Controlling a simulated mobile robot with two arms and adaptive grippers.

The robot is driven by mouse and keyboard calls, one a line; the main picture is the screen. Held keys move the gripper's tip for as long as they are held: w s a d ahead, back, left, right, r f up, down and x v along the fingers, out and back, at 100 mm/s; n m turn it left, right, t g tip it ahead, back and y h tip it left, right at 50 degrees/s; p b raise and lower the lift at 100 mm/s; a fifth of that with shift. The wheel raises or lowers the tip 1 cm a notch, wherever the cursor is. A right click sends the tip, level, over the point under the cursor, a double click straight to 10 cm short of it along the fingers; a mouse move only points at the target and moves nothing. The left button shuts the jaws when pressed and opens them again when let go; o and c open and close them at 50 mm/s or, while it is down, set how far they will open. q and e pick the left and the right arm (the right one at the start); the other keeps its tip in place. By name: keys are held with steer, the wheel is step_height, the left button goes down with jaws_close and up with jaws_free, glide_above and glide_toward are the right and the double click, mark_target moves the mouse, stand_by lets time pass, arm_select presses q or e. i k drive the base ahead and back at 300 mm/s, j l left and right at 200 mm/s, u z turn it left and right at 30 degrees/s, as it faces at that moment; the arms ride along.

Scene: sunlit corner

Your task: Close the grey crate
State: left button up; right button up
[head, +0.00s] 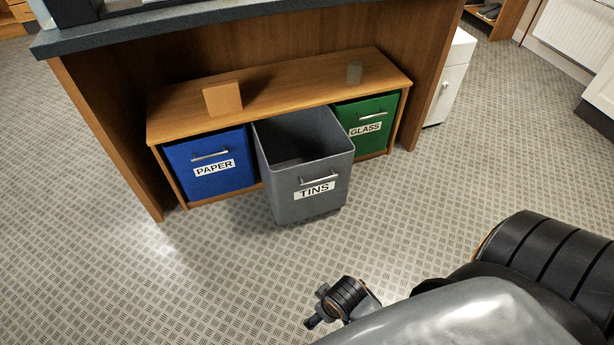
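The grey crate (309,197), labelled TINS, is pulled out of the middle bay of a low wooden unit (270,92). Its open top shows a dark inside, and I see nothing in it. Its silver bar handle (319,181) is on the front face, above the label. My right arm comes in from the lower right. Its gripper (317,309) is above the floor, in front of the crate and apart from it. The gripper is small and turned in this view, so I cannot tell whether its fingers are open. My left gripper is not in view.
A blue PAPER crate (208,178) and a green GLASS crate (366,131) sit in the bays on either side. A brown box (223,98) and a small grey item (354,71) stand on the unit. The patterned floor (215,275) in front is clear.

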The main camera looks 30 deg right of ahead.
mark_target(305, 157)
steer(key=z, duration=1.05)
